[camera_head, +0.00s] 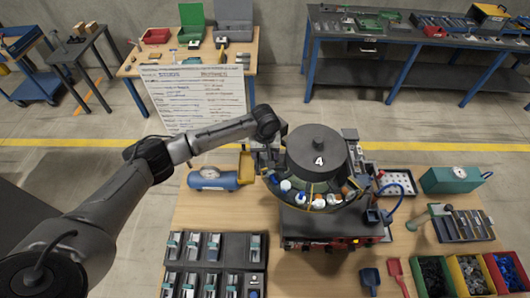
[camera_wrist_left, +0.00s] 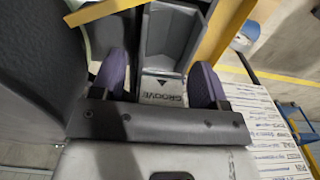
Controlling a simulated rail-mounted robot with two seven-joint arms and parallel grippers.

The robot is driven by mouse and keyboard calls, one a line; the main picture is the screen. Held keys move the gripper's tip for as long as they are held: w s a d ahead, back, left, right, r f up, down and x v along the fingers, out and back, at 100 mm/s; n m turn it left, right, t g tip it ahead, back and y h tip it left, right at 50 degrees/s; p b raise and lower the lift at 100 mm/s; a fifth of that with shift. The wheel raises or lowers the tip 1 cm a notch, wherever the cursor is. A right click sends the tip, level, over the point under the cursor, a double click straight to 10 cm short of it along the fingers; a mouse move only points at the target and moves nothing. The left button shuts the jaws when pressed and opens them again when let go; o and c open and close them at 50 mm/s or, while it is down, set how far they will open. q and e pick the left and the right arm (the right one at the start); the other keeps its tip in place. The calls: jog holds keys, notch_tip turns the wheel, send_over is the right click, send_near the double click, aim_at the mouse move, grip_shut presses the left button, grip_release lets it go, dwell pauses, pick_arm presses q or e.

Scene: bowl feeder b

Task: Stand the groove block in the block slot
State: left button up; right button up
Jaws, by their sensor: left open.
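In the left wrist view, a grey channel-shaped part (camera_wrist_left: 172,45) with raised side walls lies just beyond my fingertips. A light plate (camera_wrist_left: 163,91) marked "GROOVE" with a dark triangle is at its near end, between my fingers. I cannot tell whether this is the groove block, the block slot or both. My left gripper (camera_wrist_left: 158,75) is open, with one dark finger on each side of the plate; contact is unclear. In the head view the left gripper (camera_head: 270,143) is beside the bowl feeder's left side, and its fingers are mostly hidden. My right gripper is out of view.
The dark round bowl feeder (camera_head: 318,150), marked 4, stands close right of my left gripper. A yellow part (camera_head: 246,167) and a blue tank (camera_head: 211,179) are close by. A white text board (camera_head: 197,100) stands behind. Black trays (camera_head: 237,247) occupy the front left.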

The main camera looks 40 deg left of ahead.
pick_arm(q)
jog(key=shift+r, duration=0.25)
notch_tip(320, 180, up, 12)
jog(key=shift+f+b, duration=0.1)
jog(key=shift+b, duration=0.8)
